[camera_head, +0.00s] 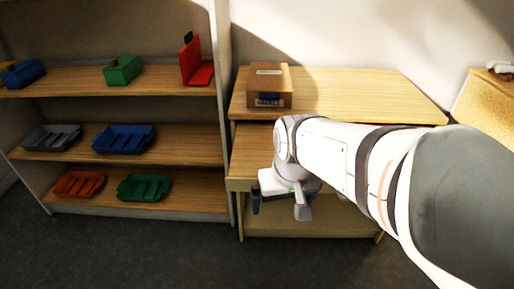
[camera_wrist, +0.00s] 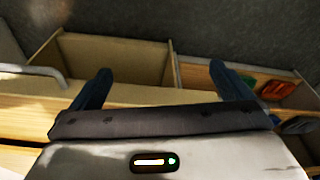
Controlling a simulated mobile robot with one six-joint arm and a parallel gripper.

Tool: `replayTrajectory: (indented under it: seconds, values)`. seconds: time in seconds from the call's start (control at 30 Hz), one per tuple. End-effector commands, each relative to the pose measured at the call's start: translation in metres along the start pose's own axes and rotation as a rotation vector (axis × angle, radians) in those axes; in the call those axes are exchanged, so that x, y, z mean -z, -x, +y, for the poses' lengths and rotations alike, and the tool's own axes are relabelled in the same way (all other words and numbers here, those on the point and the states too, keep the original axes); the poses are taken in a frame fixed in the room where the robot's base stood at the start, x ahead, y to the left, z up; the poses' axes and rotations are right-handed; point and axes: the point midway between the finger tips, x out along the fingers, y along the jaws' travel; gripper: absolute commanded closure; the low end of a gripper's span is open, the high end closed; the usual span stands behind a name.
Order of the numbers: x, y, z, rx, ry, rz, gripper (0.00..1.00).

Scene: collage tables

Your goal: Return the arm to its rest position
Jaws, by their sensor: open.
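My white arm reaches in from the right in the head view and bends down at the wrist in front of the wooden table (camera_head: 350,92). My gripper (camera_head: 282,208) points downward near the table's lower front, partly hidden by my own wrist. In the wrist view my gripper (camera_wrist: 160,84) shows two dark fingers set wide apart with nothing between them. It is open and empty. Behind the fingers the wrist view shows wooden panels and grey floor.
A cardboard box (camera_head: 270,86) stands on the table top. A shelf unit (camera_head: 190,148) at the left holds coloured trays, including a blue tray (camera_head: 124,138), and a red holder (camera_head: 197,66). Another wooden surface (camera_head: 488,105) is at the far right. Dark floor (camera_head: 150,250) in front is clear.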

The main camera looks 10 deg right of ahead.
Motion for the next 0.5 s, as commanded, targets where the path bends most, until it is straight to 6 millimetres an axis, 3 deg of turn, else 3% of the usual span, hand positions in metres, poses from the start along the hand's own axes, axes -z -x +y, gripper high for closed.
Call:
replayTrajectory:
  seconds: [0.03,0.13,0.5]
  values:
    - [-0.017,-0.004,-0.006,0.003,0.022,-0.026,0.01]
    - [-0.034,-0.009,-0.011,0.004,0.038,-0.057,0.01]
    - [-0.033,-0.003,-0.011,0.004,0.037,-0.057,0.01]
